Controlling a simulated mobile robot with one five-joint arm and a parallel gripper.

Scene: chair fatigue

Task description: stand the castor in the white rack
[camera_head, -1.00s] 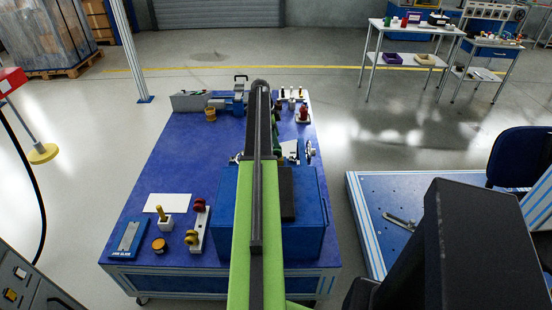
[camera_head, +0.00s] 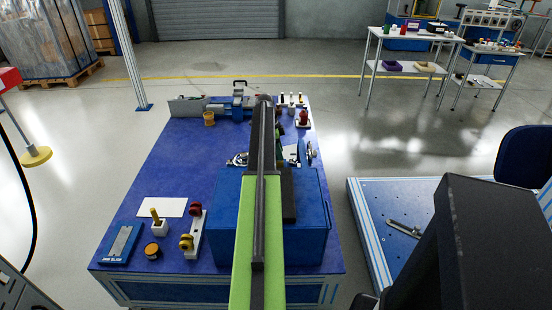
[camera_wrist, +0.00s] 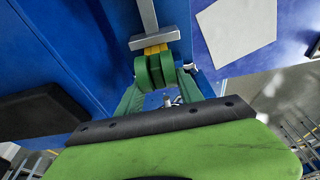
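In the wrist view the castor (camera_wrist: 156,70) shows as green wheels side by side, with a yellow part and a grey plate and stem beyond them. The wheels sit between the green fingers of my gripper (camera_wrist: 165,85), which appears shut on them; the exact contact is partly hidden. The stem points away over the blue box. In the head view my arm hides the gripper and castor. The white rack (camera_head: 197,226) stands on the blue table, left of the blue box. It bears a red wheel piece (camera_head: 195,209) and a yellow one (camera_head: 186,242).
The blue box (camera_head: 305,235) stands beneath my arm. Left of the rack are a white block with a yellow peg (camera_head: 158,225), a yellow-topped round piece (camera_head: 152,250), a blue tray (camera_head: 122,242) and a white sheet (camera_head: 162,207). The table's left-middle (camera_head: 185,160) is clear.

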